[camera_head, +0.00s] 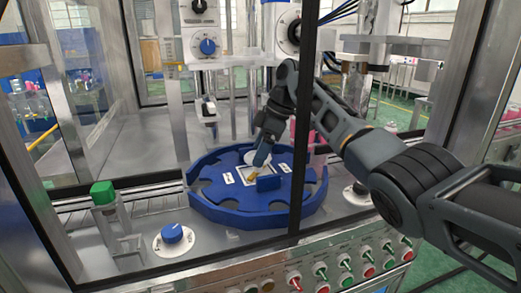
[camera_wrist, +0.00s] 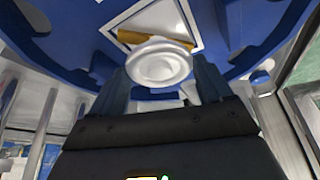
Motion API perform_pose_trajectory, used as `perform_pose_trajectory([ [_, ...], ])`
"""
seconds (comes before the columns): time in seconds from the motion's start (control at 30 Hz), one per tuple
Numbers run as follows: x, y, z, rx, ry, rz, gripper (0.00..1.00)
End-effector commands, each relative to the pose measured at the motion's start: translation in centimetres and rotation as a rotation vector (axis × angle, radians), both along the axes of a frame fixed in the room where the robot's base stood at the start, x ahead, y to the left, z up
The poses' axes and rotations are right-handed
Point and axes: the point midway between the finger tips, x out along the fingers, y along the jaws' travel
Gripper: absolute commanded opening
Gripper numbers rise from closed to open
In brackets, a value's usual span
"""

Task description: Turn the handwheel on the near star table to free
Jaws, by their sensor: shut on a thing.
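The near star table (camera_head: 240,213) is a blue disc with pockets around its rim. A pale square plate with a dark outline lies at its middle, with a white label on each side. The white round handwheel (camera_wrist: 160,64) sits between my two fingers in the wrist view, and my gripper (camera_wrist: 162,82) is shut on it. In the head view my gripper (camera_head: 262,156) reaches down to the table's middle and partly covers the handwheel. A yellow bar (camera_head: 253,177), like a pointer, sticks out toward the front left; it also shows behind the handwheel in the wrist view (camera_wrist: 150,39).
A dark frame post (camera_head: 302,120) crosses the view before my arm.

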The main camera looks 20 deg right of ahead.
Motion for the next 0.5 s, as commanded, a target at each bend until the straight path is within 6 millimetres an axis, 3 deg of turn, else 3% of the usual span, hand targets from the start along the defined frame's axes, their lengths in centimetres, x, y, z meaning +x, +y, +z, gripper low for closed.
perform_pose_trajectory([
  [0.47,0.02,0.04,0.05,0.0,-0.001,0.019,0.48],
  [0.5,0.02,0.04,0.05,0.0,-0.001,0.019,0.81],
])
